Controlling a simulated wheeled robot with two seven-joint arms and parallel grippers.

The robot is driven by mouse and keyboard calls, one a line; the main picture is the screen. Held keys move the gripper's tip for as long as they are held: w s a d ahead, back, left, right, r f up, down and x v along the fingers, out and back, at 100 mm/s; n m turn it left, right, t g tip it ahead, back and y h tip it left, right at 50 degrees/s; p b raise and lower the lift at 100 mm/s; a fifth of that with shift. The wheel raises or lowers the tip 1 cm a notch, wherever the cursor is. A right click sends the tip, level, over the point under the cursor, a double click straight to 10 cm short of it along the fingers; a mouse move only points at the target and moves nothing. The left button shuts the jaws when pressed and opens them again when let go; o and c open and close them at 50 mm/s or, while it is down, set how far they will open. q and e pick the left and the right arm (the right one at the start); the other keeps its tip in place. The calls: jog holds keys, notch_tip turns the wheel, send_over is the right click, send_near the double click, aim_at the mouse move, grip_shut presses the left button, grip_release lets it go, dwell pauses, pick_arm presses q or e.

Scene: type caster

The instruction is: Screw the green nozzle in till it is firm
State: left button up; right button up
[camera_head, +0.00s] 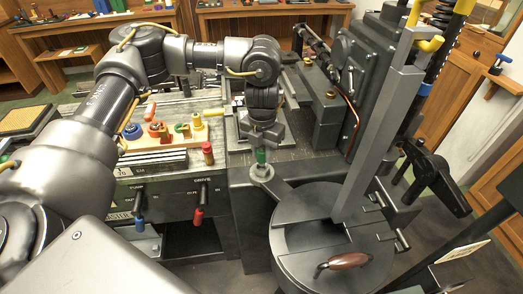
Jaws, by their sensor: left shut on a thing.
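The green nozzle (261,156) stands upright at a small round grey fitting (262,173) beside the round lidded pot. My left gripper (262,146) points straight down and is shut on the top of the nozzle. The jaws hide the nozzle's upper part. The nozzle's lower end meets the fitting, but I cannot tell how deep it sits. My right gripper is not clearly in view.
The round pot lid (330,235) with a brown handle (344,261) is at front right. A tall grey bar (378,140) rises behind it. A wooden rack (165,138) with coloured pieces and a red-brown cylinder (208,154) stand to the left. Levers hang from the front panel.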

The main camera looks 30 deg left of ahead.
aim_at(262, 149)
pick_arm(q)
jog(key=shift+p, duration=0.5)
dwell(1.1)
jog(key=shift+f+b, duration=0.8)
jog(key=shift+f, duration=0.4)
jog(key=o, duration=1)
jog(key=shift+o, duration=0.2)
jog(key=shift+r, duration=0.15)
notch_tip(262, 149, up, 11)
jog(key=shift+f+b, duration=0.15)
jog(key=shift+b, duration=0.35)
